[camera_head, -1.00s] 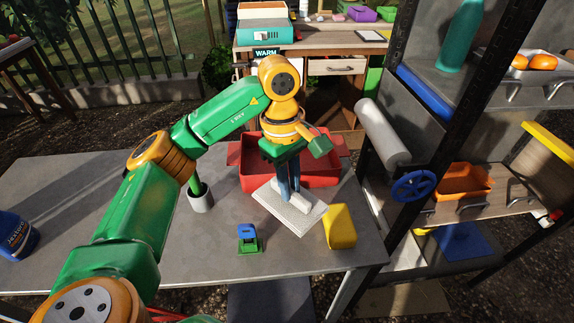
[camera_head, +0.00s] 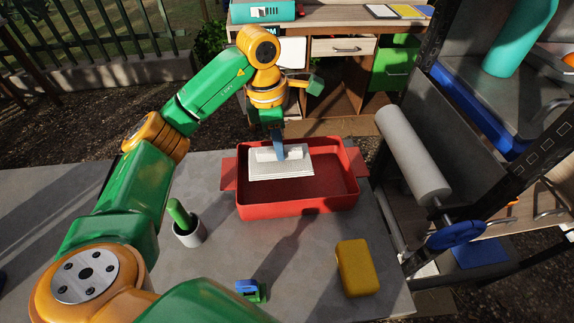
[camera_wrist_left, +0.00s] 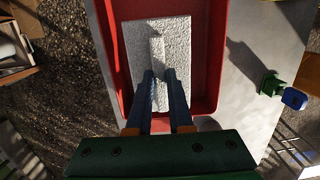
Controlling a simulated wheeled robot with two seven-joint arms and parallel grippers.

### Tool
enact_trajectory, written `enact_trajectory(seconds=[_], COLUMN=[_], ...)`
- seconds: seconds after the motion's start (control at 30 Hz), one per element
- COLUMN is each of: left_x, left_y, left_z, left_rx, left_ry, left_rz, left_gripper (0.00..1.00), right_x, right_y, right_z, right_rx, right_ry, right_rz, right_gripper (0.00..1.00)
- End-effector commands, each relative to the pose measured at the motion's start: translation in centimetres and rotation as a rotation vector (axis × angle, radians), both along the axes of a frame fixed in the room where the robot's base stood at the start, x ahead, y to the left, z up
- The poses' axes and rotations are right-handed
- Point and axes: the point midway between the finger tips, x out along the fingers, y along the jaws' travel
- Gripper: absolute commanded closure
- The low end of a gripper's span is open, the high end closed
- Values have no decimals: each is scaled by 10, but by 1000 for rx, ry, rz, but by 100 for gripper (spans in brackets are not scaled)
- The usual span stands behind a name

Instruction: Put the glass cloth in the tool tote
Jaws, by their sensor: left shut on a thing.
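The glass cloth (camera_head: 291,168), a white textured square with a raised ridge in the middle, hangs roughly level over the far-left part of the red tool tote (camera_head: 300,208). My left gripper (camera_head: 280,152) is shut on the ridge from above. In the left wrist view the cloth (camera_wrist_left: 190,50) lies within the outline of the tote (camera_wrist_left: 219,60), with my gripper's blue fingers (camera_wrist_left: 159,78) on the ridge. How high the cloth is above the tote floor cannot be told. My right gripper is not in view.
On the grey table stand a grey cup (camera_head: 191,234) with a green item, a yellow block (camera_head: 356,268) and a small blue-and-green object (camera_head: 249,290). A shelf rack with a white roll (camera_head: 412,155) stands at right. A workbench (camera_head: 345,75) stands behind.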

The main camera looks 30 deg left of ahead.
Motion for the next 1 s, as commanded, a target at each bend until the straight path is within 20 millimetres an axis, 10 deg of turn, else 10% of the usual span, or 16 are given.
enact_trajectory(seconds=[0.33, 0.7, 0.83, 1.0], left_x=[-1, -1, -1, -1], left_y=[-1, -1, -1, -1], left_z=[-70, -79, -78, -78], left_rx=[-1, -1, -1, -1], left_ry=[3, -1, -1, -1], left_rz=[-1, -2, -2, -2], left_gripper=[100, 100, 51, 51], right_x=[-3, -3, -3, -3], right_y=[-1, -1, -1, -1], right_z=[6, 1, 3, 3], right_rx=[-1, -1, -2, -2], right_ry=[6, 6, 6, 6], right_rz=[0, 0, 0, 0], right_gripper=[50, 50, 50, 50])
